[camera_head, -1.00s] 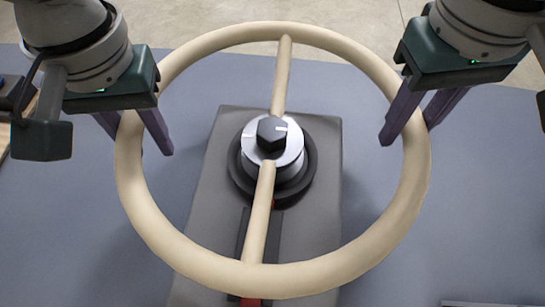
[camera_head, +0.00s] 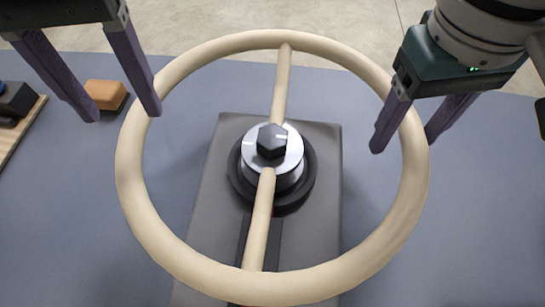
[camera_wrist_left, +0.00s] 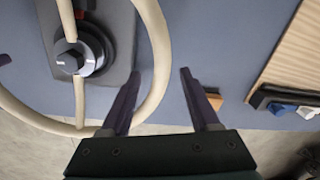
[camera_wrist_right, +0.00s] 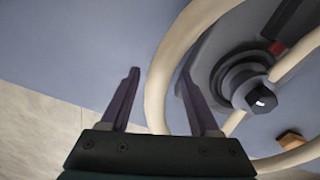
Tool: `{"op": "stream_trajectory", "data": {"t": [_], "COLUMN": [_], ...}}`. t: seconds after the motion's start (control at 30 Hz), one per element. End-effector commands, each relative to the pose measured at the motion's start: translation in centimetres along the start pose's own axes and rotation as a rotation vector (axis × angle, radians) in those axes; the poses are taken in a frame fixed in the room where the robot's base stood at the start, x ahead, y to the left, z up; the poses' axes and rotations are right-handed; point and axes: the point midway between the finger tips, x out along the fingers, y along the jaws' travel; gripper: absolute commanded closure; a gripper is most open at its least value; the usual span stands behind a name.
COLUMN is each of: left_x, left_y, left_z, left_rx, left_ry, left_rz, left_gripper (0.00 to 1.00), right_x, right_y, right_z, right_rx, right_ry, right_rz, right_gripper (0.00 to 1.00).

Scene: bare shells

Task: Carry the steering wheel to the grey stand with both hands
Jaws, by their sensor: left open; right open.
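The cream steering wheel (camera_head: 141,215) sits around the silver hub with a black hexagonal nut (camera_head: 271,141), on the grey stand (camera_head: 315,240). Its two spokes meet the hub. My left gripper (camera_head: 125,112) is open and empty at the wheel's upper left. My right gripper (camera_head: 403,144) is open at the upper right, one finger on each side of the rim. The right wrist view (camera_wrist_right: 159,78) also shows the rim between its fingertips.
An orange-brown block (camera_head: 106,94) lies on the blue-grey table (camera_head: 480,220) behind the left fingers. A wooden board (camera_head: 22,128) with dark items is at the left edge. The table right of the wheel is clear.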

Motion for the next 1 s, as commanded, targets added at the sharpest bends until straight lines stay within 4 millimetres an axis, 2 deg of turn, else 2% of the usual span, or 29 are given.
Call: {"op": "stream_trajectory", "data": {"t": [0.13,0.33,0.47,0.73,0.9,1.0], "left_x": [-2.2,-3.1,-3.1,-3.0,-3.0,-3.0], "left_y": [0.0,0.0,0.0,0.0,0.0,0.0], "left_z": [-0.1,0.0,0.0,0.0,0.0,0.0], "left_rx": [0.001,0.001,0.001,0.001,0.001,0.001], "left_ry": [0.003,0.0,0.0,0.0,0.0,0.0], "left_rz": [0.001,-0.001,-0.001,-0.001,-0.001,-0.001], "left_gripper": [0.38,0.38,0.38,0.38,0.38,0.38], "right_x": [0.0,-0.9,-3.3,-9.2,-11.4,-11.9], "right_y": [0.0,0.0,0.0,0.0,0.0,0.0], "right_z": [0.0,-0.1,-0.2,-0.1,-0.1,0.0], "right_rx": [0.0,0.0,-0.001,0.0,0.0,0.0], "right_ry": [0.0,0.003,0.006,0.006,0.002,0.002], "right_rz": [0.0,-0.001,-0.001,-0.001,0.0,0.0], "right_gripper": [0.38,0.38,0.38,0.38,0.38,0.38]}}
